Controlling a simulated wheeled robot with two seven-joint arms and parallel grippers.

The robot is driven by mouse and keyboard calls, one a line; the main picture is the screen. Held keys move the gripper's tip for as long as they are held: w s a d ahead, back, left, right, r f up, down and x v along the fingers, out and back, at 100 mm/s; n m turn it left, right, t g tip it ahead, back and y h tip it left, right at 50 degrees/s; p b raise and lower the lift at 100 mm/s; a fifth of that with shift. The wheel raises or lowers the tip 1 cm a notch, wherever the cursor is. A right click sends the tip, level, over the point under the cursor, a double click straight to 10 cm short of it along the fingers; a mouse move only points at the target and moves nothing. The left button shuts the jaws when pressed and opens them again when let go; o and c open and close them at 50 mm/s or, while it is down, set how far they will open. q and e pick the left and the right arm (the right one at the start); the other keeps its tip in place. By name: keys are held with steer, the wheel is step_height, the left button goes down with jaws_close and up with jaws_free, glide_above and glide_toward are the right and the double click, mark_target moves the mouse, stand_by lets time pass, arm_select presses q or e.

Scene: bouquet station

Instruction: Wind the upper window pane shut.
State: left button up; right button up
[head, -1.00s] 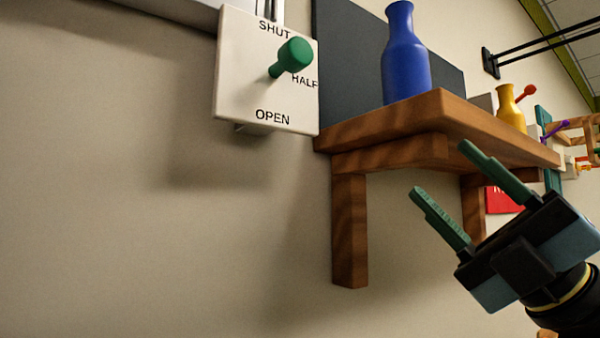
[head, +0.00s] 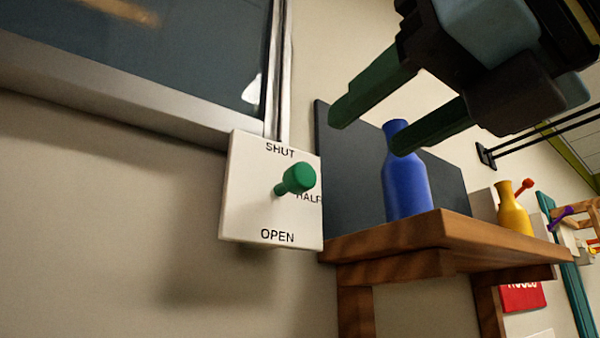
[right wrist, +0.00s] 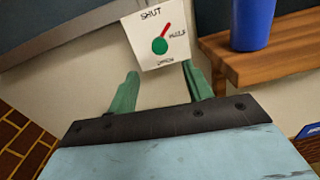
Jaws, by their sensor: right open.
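A white panel (head: 250,190) on the wall carries the words SHUT, HALF and OPEN. A green knob (head: 300,178) stands out from it near HALF. In the right wrist view the green knob (right wrist: 160,46) shows with a red bar (right wrist: 165,32) slanting up and right from it. The window pane (head: 140,45) with its grey frame (head: 120,110) is at the upper left; whether it is open is unclear. My right gripper (head: 372,130) is open and empty, right of and above the panel in the head view, apart from the knob. My left gripper is out of view.
A wooden shelf (head: 430,234) juts out right of the panel. A blue bottle (head: 407,185) stands on it, with a yellow bottle (head: 514,215) farther along. A dark board (head: 345,175) is behind. The wall below the panel is clear.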

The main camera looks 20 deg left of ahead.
mark_target(306, 172)
steer(key=p+x, duration=0.4)
steer(key=x, duration=0.8)
steer(key=shift+s+r+p, duration=0.1)
steer(key=shift+p, duration=0.2)
steer(key=shift+w+a, duration=0.25)
steer(key=shift+a, duration=0.15)
steer(key=c, duration=1)
